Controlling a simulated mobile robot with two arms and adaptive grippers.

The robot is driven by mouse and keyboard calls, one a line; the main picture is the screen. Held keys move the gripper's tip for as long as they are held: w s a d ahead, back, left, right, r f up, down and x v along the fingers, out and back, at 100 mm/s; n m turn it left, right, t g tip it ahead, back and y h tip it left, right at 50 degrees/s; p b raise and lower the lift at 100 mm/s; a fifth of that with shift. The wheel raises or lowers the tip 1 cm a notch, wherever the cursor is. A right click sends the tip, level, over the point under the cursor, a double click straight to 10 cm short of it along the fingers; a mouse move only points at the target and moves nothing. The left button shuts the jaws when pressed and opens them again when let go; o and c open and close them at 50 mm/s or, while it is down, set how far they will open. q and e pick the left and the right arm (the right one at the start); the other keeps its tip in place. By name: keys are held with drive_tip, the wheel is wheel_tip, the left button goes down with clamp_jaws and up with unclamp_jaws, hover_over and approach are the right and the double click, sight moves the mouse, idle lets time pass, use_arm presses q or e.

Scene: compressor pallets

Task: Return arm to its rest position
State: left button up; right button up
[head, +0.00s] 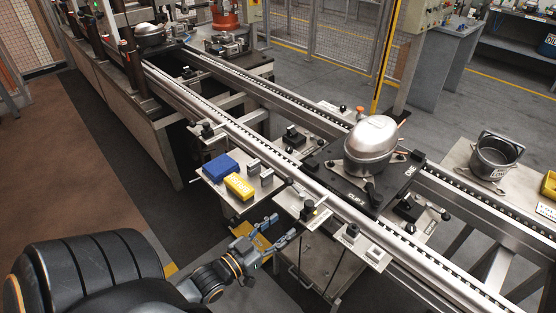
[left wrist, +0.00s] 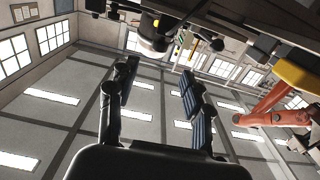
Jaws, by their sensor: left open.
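My left gripper (head: 282,231) is in the lower middle of the head view, in front of the conveyor's side plates. Its two fingers are apart with nothing between them. In the left wrist view the open fingers (left wrist: 152,88) point up, with the ceiling and its lights behind them. My left arm comes in from the lower left of the head view. My right gripper does not show in either view.
A silver compressor (head: 371,146) sits on a black pallet (head: 338,173) on the conveyor (head: 240,132). A blue box (head: 220,167) and a yellow box (head: 239,187) lie on a side plate near my gripper. A metal pot (head: 494,160) stands at right. The left floor is clear.

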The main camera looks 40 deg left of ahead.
use_arm(q)
drive_tip(key=shift+f, duration=0.1)
drive_tip(key=s+d+f+g+y, duration=0.1)
drive_tip(key=s+f+g, duration=0.35)
drive_tip(key=f, duration=0.95)
drive_tip(key=s+f+g, duration=0.3)
drive_tip(key=s+f, duration=0.2)
drive_tip(key=f, duration=0.8)
drive_tip(key=s+d+f+g, duration=0.4)
drive_tip(key=s+f, duration=0.5)
drive_tip(key=s, duration=0.2)
drive_tip(key=s+d+f+m+g, duration=0.1)
drive_tip(key=s+d+f+g, duration=0.3)
drive_tip(key=s+f, duration=0.5)
drive_tip(key=s+g, duration=0.1)
drive_tip(key=s, duration=0.2)
drive_tip(key=shift+s+d+f+m, duration=0.2)
drive_tip(key=shift+s+d+m, duration=0.1)
drive_tip(key=shift+d, duration=0.05)
drive_tip(key=shift+g, duration=0.25)
